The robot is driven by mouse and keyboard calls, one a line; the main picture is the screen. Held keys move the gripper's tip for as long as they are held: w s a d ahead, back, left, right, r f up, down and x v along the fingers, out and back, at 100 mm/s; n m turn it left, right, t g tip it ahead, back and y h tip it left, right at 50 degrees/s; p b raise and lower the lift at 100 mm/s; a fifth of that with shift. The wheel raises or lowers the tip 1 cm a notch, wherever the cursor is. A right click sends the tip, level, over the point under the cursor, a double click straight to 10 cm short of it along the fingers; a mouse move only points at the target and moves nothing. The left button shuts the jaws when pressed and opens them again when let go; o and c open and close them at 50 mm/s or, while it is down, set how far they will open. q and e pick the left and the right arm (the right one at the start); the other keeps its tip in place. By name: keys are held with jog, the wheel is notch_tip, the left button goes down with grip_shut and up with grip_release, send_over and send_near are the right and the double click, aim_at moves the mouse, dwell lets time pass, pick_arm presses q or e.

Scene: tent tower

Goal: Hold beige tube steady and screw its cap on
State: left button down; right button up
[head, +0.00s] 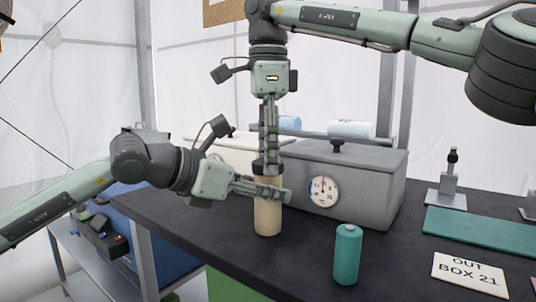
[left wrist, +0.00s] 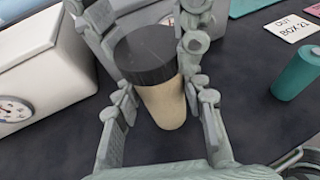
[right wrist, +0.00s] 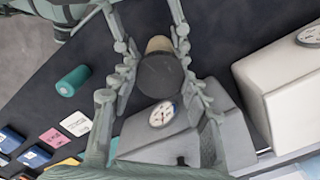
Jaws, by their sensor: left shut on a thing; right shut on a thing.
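The beige tube (head: 267,217) stands upright on the dark table in the head view. Its black cap (left wrist: 145,54) sits on its top end. The cap also shows in the right wrist view (right wrist: 160,76). My left gripper (head: 273,193) reaches in from the left and is shut around the upper part of the tube. My right gripper (head: 267,165) points straight down from above and is shut on the cap. Whether the cap's thread is engaged cannot be seen.
A teal tube (head: 347,254) stands to the right on the table. A grey box with a dial (head: 365,190) stands close behind the beige tube. An "OUT BOX 21" card (head: 469,272) and a green mat (head: 480,236) lie at the right.

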jog(key=shift+c, duration=0.6)
jog(key=m, duration=1.1)
jog(key=o, duration=1.3)
jog(key=shift+r, duration=2.25)
jog(key=shift+c, duration=0.5)
